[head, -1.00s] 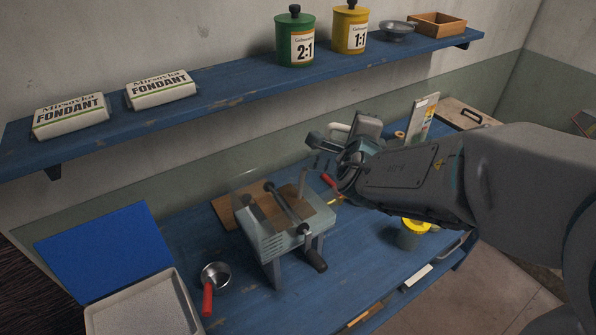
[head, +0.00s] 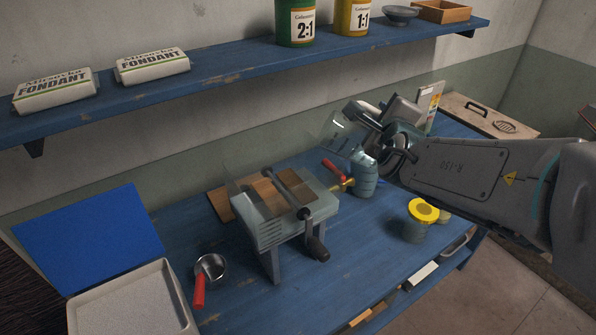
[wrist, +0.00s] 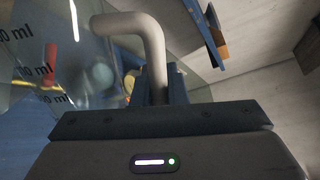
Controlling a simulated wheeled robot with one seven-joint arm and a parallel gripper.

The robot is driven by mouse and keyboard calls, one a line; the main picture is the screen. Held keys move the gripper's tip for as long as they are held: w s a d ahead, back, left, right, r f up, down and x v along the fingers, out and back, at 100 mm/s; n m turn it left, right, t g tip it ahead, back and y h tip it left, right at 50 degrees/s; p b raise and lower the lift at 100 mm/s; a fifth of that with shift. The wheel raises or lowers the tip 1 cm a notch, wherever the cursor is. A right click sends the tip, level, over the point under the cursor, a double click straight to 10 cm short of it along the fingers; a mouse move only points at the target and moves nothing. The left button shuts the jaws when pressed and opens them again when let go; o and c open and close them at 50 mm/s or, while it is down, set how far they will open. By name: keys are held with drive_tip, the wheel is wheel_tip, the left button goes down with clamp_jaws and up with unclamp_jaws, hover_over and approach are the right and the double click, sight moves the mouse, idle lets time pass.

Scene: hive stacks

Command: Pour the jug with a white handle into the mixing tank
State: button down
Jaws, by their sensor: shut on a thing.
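My gripper (head: 372,122) is shut on the white handle of a clear jug (head: 338,128). In the wrist view the bent white handle (wrist: 152,45) rises from between the fingers, and the clear jug wall (wrist: 80,60) with "ml" markings is at the left. The jug is held in the air and looks tilted; its contents cannot be made out.
A small pan with a red handle (head: 211,268), a grey tray (head: 75,318) and a blue panel (head: 90,238) are at left. A grey-blue jar (head: 363,178) and a yellow-topped pot (head: 422,212) stand right of the tank. A shelf (head: 215,82) runs above.

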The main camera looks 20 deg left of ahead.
drive_tip(key=shift+r, duration=0.15)
drive_tip(key=m+b, duration=0.1)
drive_tip(key=b, duration=0.1)
drive_tip(key=d+f+m+b, duration=0.1)
drive_tip(key=b, duration=0.2)
drive_tip(key=shift+w+d+f+y, duration=0.15)
drive_tip(key=shift+d+f+y, duration=0.05)
drive_tip(key=shift+d+y, duration=0.1)
drive_tip(key=shift+f+m+b, duration=0.1)
drive_tip(key=shift+m+b, duration=0.2)
drive_tip(key=shift+b, duration=0.75)
drive_tip(key=b, duration=0.2)
drive_tip(key=shift+d+f+m+b, duration=0.15)
drive_tip(key=shift+d+m+b, duration=0.05)
drive_tip(key=shift+m+b, duration=0.1)
drive_tip(key=m+b, duration=0.1)
drive_tip(key=b, duration=0.4)
drive_tip(key=shift+d+f+y, duration=0.3)
drive_tip(key=shift+d+f, duration=0.05)
drive_tip(key=shift+d, duration=0.05)
